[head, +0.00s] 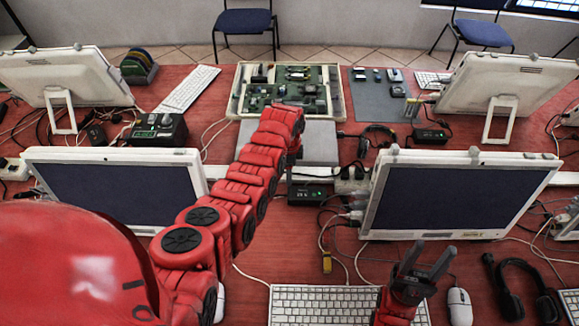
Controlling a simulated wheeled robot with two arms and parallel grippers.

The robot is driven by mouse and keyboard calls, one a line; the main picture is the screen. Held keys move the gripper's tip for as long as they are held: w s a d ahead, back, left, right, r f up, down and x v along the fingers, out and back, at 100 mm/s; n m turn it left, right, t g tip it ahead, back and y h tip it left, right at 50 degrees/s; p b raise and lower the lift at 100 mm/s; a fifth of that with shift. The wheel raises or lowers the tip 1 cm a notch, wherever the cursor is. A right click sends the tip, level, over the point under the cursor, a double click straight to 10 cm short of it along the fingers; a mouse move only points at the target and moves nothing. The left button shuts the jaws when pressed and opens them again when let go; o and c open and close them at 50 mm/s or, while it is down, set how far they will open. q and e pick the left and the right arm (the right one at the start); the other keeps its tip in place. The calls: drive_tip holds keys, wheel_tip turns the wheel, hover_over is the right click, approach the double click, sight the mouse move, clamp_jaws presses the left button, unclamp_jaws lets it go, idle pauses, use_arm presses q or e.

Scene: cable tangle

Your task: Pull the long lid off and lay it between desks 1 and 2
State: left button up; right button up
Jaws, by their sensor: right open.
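A pale long strip (567,178) shows behind the right monitor, and a similar piece (215,172) shows beside the left monitor. It may be the long lid, but the monitors and my left arm hide most of it. A flat grey panel (320,145) lies at the centre behind my left arm. My left arm reaches to the centre of the red desks, bending down at its far end. Its gripper is hidden behind the arm. My right gripper (431,250) is open and empty, low in front of the right monitor, above the keyboard's right end.
Two monitors (115,190) (455,195) stand in front, and two more (70,72) (505,82) stand behind. A tray of circuit boards (335,100) lies at the back centre. A keyboard (320,305), mouse (459,306) and headset (520,285) lie in front. Loose cables cross the middle.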

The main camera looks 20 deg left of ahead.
use_arm(q)
drive_tip(key=c, duration=1.1)
drive_tip(key=shift+o, duration=0.2)
drive_tip(key=shift+w+r, duration=0.1)
drive_tip(key=shift+r+p, duration=1.6)
drive_tip(key=shift+r, duration=0.6)
